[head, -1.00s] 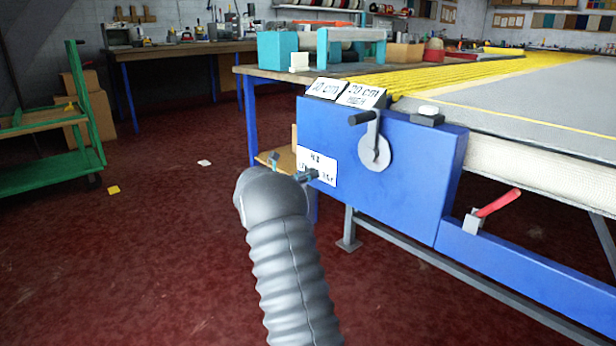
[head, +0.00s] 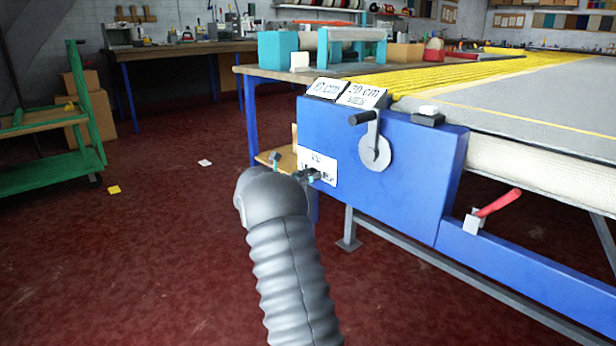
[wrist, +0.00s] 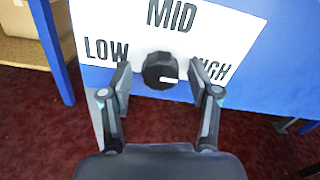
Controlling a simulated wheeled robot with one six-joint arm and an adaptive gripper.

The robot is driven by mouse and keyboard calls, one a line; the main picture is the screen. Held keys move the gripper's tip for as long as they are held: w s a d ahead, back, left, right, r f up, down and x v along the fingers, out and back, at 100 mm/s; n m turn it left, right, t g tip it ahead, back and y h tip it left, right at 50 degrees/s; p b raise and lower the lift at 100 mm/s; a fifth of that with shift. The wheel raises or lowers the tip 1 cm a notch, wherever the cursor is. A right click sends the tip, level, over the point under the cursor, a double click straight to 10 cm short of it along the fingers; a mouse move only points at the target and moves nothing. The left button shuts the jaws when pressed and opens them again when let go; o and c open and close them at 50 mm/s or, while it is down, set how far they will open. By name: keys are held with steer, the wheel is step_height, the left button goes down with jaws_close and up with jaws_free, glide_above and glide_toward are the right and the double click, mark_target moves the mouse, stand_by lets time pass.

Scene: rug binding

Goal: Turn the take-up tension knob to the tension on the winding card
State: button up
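The tension knob (wrist: 160,66) is black and round, with a white pointer mark aimed right, toward the HIGH side. It sits on a white dial plate (wrist: 128,22) marked LOW, MID and HIGH, on the blue machine box (head: 400,190). My gripper (wrist: 160,72) is open, one finger on each side of the knob, with small gaps to it. The right finger partly covers HIGH. In the head view my arm hides the knob and part of the plate.
A crank handle with a grey disc (head: 375,154) is on the box above right of my gripper. A red lever (head: 498,203) is lower right. A blue table leg (wrist: 50,50) and a cardboard box (wrist: 22,35) are at left.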

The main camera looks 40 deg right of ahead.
steer(key=shift+a, duration=0.1)
steer(key=s+a, duration=0.1)
steer(key=a, duration=1)
steer(key=shift+a, duration=0.4)
